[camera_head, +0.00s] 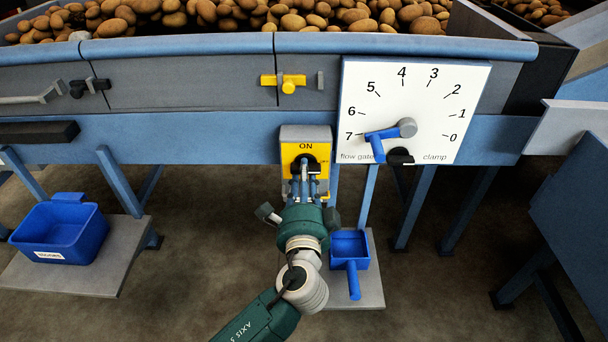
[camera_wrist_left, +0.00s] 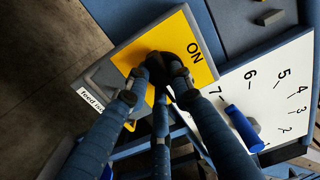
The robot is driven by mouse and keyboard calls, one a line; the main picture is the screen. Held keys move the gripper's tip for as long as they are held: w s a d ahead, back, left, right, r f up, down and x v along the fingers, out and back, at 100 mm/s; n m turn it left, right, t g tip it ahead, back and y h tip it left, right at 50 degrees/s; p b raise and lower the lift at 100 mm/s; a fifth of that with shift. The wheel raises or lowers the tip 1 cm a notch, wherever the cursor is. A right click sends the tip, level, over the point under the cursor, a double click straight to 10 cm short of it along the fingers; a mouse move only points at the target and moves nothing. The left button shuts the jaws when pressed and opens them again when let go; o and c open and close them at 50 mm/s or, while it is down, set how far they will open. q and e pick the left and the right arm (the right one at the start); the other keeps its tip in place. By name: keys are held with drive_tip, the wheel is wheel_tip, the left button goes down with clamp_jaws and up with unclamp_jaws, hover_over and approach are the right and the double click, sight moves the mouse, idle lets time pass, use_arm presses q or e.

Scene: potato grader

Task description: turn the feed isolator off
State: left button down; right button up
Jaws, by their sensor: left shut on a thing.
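The feed isolator (camera_head: 291,150) is a grey box with a yellow plate on the blue frame, with ON printed at the top. Its plate also shows in the left wrist view (camera_wrist_left: 203,66), beside a partly covered "feed" label. My left gripper (camera_head: 304,172) is at the plate, its fingers shut on the dark knob (camera_wrist_left: 160,62) in the middle of it. The fingers cover much of the knob and the lower plate, so I cannot tell which way the knob points. My right gripper is in neither view.
Right of the isolator is a white dial (camera_head: 378,90) with a blue lever (camera_head: 376,149) near 7 and a black clamp (camera_head: 400,157). A yellow latch (camera_head: 289,87) sits above. A blue scoop (camera_head: 350,246) and a blue bin (camera_head: 60,232) stand low on platforms.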

use_arm(q)
drive_tip(key=c, duration=1.5)
unclamp_jaws()
drive_tip(key=s, duration=1.2)
